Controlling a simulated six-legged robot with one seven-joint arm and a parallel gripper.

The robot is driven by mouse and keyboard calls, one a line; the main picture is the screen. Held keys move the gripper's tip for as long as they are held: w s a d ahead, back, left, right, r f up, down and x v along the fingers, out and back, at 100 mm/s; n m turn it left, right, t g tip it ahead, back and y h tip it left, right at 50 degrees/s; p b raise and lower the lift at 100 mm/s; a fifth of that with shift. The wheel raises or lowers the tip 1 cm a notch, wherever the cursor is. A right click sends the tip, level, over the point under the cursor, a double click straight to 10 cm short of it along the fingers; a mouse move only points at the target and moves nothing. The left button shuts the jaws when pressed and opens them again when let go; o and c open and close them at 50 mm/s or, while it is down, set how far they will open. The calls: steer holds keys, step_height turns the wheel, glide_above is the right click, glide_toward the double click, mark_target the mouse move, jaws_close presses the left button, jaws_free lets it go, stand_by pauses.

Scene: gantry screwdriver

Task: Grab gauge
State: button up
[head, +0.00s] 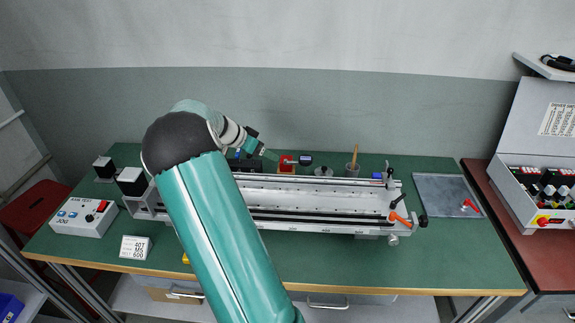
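My gripper (267,153) is just left of the red block, near the back edge of the long metal rail. Its fingers are small and partly merge with the bench behind, so whether they are open or shut is unclear. My teal arm hides the left middle of the rail.
The long metal gantry rail (320,197) fills the middle of the bench. A cup (352,171) with a wooden handle stands behind it. A control box (84,217) sits at left, a grey plate (440,190) at right. The bench front (400,265) is mostly clear.

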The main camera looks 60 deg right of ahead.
mark_target(306, 158)
steer(key=s+d+f+m+g+h, duration=0.1)
steer(key=d+f, duration=0.2)
steer(key=d, duration=0.1)
steer(key=s+d+f+m+g+h, duration=0.1)
steer(key=d+f, duration=0.2)
steer(key=d, duration=0.1)
steer(key=s+d+f+m+g+h, duration=0.1)
steer(key=s+d+f, duration=0.1)
steer(key=d, duration=0.3)
steer(key=shift+f+m+g, duration=0.3)
steer(key=shift+f+m, duration=0.1)
steer(key=shift+f, duration=0.25)
steer(key=x, duration=0.7)
steer(key=shift+s+a, duration=0.2)
steer(key=shift+s, duration=0.05)
steer(key=shift+c, duration=0.2)
steer(key=shift+r, duration=0.1)
steer(key=c, duration=1.4)
steer(key=shift+r, duration=0.2)
